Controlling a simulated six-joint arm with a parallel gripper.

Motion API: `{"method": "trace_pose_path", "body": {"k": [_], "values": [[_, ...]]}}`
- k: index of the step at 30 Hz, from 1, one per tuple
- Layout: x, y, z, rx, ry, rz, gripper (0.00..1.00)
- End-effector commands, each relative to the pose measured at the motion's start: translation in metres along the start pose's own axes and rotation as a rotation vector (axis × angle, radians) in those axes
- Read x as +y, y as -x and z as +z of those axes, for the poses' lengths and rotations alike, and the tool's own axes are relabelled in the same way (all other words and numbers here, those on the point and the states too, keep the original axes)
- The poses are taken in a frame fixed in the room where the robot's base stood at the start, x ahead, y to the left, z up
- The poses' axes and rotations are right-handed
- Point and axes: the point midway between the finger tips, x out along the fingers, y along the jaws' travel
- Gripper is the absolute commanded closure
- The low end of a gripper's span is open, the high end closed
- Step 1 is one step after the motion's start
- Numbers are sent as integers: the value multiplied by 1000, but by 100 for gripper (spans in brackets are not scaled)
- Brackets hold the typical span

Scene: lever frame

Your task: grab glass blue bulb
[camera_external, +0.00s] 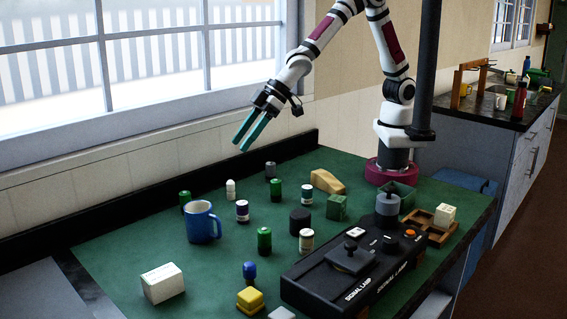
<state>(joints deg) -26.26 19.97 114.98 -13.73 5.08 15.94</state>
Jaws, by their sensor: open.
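A small blue bulb (249,268) stands upright near the front of the green table, just behind a yellow block. My gripper (241,141) is open and empty, with teal fingers pointing down and to the left. It hangs in the air near the window, above the back left of the table, well apart from the bulb. Nothing hides the upper part of the bulb.
A blue mug (202,222), a white box (162,283), a yellow block (250,300) and a green bottle (264,241) stand around the bulb. A black signal lamp console (352,272) lies to its right. Several small bottles stand farther back.

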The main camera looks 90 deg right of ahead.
Motion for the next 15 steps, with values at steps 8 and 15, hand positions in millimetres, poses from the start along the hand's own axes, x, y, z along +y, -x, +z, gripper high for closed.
{"method": "trace_pose_path", "body": {"k": [8, 15], "values": [[-236, -114, 4, 398, 406, -482, 31], [-254, -136, 29, 434, 434, -534, 31]]}}
